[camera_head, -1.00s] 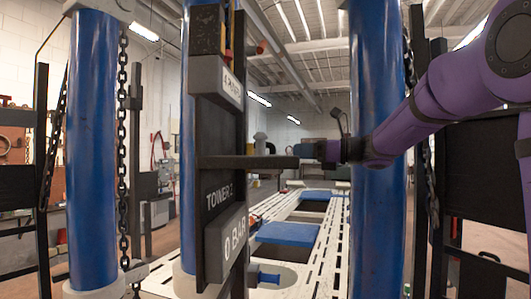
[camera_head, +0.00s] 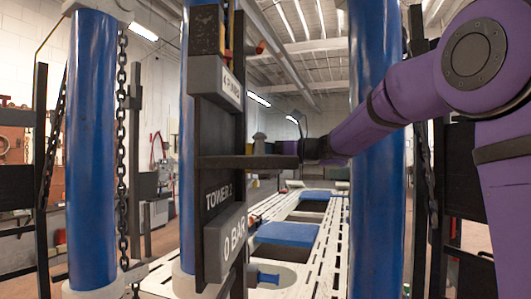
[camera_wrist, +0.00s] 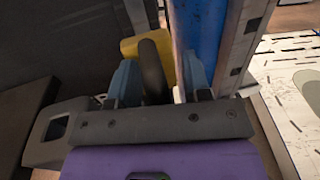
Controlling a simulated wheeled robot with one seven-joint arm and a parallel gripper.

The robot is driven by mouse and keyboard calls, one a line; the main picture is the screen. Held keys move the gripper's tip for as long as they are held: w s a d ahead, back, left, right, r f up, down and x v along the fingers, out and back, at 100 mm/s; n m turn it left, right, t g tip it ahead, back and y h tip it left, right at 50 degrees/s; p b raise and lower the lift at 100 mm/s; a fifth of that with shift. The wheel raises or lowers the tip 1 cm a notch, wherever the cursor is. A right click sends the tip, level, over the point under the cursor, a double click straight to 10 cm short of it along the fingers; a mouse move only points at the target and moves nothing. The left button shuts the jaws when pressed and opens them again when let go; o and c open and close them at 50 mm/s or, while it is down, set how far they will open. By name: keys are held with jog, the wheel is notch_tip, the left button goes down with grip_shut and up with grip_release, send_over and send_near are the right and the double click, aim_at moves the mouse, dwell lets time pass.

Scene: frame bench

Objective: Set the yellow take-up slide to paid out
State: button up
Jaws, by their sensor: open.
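The yellow take-up slide (camera_wrist: 130,46) shows in the wrist view as a yellow rounded part just beyond my fingers, partly hidden by a dark upright bar or loop. My gripper (camera_wrist: 158,70) is open, with its two blue fingers on either side of that dark part. The dark part stands between the fingers; I cannot tell whether they touch it. In the head view my arm reaches in from the right, and its end lies by the dark shelf (camera_head: 245,162) on the Tower 2 panel. The fingers are not clear there.
The dark panel (camera_head: 219,180) carries a "0 BAR" plate (camera_head: 226,240) and a smaller plate (camera_head: 222,82). Blue columns (camera_head: 92,150) stand on both sides, with a hanging chain (camera_head: 122,140). A pale slotted bench (camera_head: 320,245) runs behind. A blue column stands close to my right finger.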

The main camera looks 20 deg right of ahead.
jog(key=shift+s, duration=0.1)
grip_shut()
notch_tip(320, 180, up, 21)
jog(key=shift+d+f, duration=0.15)
jog(key=shift+d, duration=0.05)
jog(key=shift+c, duration=1.3)
grip_release()
jog(key=shift+o, duration=1.3)
jog(key=shift+w, duration=0.2)
jog(key=shift+f, duration=0.1)
jog(key=shift+s, duration=0.1)
